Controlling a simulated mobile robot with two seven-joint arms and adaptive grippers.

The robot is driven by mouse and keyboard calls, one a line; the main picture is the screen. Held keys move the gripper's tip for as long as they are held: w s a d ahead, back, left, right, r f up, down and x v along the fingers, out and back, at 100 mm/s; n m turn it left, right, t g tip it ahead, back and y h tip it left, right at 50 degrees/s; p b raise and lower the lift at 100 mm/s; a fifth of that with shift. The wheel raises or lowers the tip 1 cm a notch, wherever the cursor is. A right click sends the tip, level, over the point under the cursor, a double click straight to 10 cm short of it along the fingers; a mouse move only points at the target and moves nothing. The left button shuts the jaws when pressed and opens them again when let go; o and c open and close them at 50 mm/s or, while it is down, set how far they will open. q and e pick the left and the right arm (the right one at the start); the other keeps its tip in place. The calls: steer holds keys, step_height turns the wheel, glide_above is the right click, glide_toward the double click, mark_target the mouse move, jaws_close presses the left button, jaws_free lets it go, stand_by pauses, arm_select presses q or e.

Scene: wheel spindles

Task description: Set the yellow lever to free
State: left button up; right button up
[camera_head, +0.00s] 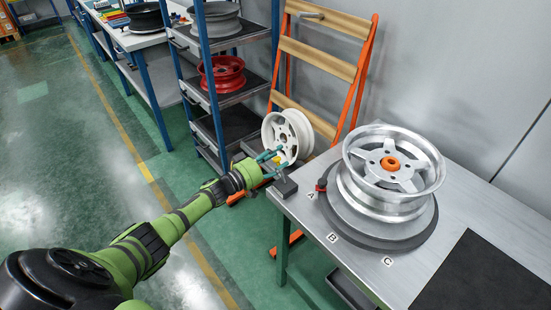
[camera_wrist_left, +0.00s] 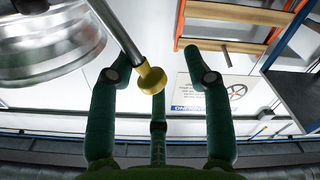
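The yellow lever shows in the left wrist view as a metal rod with a round yellow knob (camera_wrist_left: 152,78). In the head view only a small yellow spot of the knob (camera_head: 277,160) shows between my fingers, above a dark block (camera_head: 286,187) at the table corner. My left gripper (camera_head: 275,163) is open, its fingers spread. In the left wrist view its fingers (camera_wrist_left: 159,80) stand on both sides of the knob, with a gap on each side. Any marking for free is not readable. My right gripper is not in view.
A silver wheel (camera_head: 396,163) with an orange hub piece (camera_head: 390,164) sits on a dark round plate (camera_head: 407,238) on the metal table (camera_head: 300,213). Labels A, B and C lie along the plate. A white wheel (camera_head: 287,135), an orange rack (camera_head: 358,82) and a shelf stand behind.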

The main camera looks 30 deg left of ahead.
arm_select(q)
steer(key=shift+d, duration=0.1)
steer(key=v, duration=1.2)
steer(key=shift+f, duration=0.1)
steer(key=s+d+f+g+y, duration=0.1)
steer(key=s+f+g+y, duration=0.1)
steer(key=s+f, duration=0.6)
steer(key=s+f+g+y, duration=0.3)
steer(key=s+f, duration=0.1)
steer(key=f, duration=0.8)
steer(key=s+d+f+g+y, duration=0.15)
steer(key=s+f, duration=0.35)
steer(key=f, duration=0.5)
steer(key=s+d+f+m+g, duration=0.1)
steer(key=s+d+f+g, duration=0.2)
steer(key=s, duration=0.6)
steer(key=s+d+f+m+g, duration=0.2)
steer(key=s+d+f, duration=0.3)
steer(key=s, duration=0.4)
steer(key=s+d+f+m+g, duration=0.1)
steer(key=s+d+f+g, duration=0.3)
steer(key=s, duration=0.5)
steer(key=shift+d+f+m, duration=0.2)
steer(key=shift+d+m, duration=0.1)
steer(key=shift+d, duration=0.25)
